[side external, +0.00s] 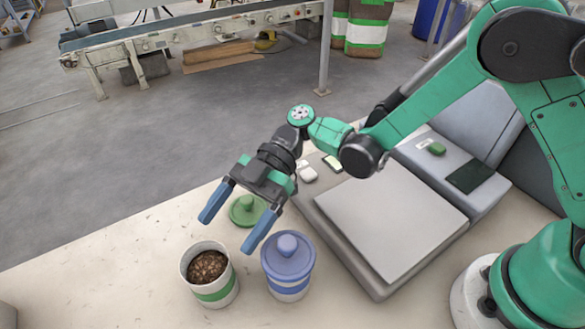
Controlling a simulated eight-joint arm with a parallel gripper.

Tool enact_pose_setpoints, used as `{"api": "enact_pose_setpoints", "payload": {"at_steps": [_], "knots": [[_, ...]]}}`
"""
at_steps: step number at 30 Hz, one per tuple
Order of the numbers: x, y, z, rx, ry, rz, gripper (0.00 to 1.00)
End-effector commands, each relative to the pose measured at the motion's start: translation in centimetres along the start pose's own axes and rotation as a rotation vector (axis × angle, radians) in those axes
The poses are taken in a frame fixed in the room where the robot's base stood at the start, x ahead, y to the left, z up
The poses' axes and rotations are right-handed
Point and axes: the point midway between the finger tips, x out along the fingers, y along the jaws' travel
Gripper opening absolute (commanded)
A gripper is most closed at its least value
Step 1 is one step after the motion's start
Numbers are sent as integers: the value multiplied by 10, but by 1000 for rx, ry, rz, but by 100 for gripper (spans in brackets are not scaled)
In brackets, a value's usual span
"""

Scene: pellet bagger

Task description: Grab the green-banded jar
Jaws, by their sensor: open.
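The green-banded jar (214,287) stands upright and open at the front of the table. It is white with a green band, and brown pellets show inside it. Its likely lid, a green knobbed lid (246,209), lies on the table behind it, partly covered by my gripper. My gripper (226,233) is open and empty, its two blue fingers spread and pointing down toward the front. In the picture the fingers are above and behind the jar, apart from it. The right fingertip appears close to the blue-lidded jar; I cannot tell the exact height.
A blue-banded jar with a blue lid (288,262) stands just right of the green-banded jar. A grey scale with a flat plate (380,225) fills the table to the right. Small white objects (307,172) lie behind the gripper. The table's left part (100,270) is clear.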

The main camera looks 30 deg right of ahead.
Motion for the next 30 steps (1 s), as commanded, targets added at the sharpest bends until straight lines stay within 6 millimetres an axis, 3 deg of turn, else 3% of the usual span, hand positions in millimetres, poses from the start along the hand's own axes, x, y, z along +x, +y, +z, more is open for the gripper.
{"api": "enact_pose_setpoints", "payload": {"at_steps": [5, 13, 22, 30], "knots": [[15, -1, 0, 0, 0, -1, 82], [55, -2, -2, 0, -1, -1, 82], [60, -2, -2, 3, -2, 3, 82], [60, -2, -2, 3, -2, 3, 5]]}}
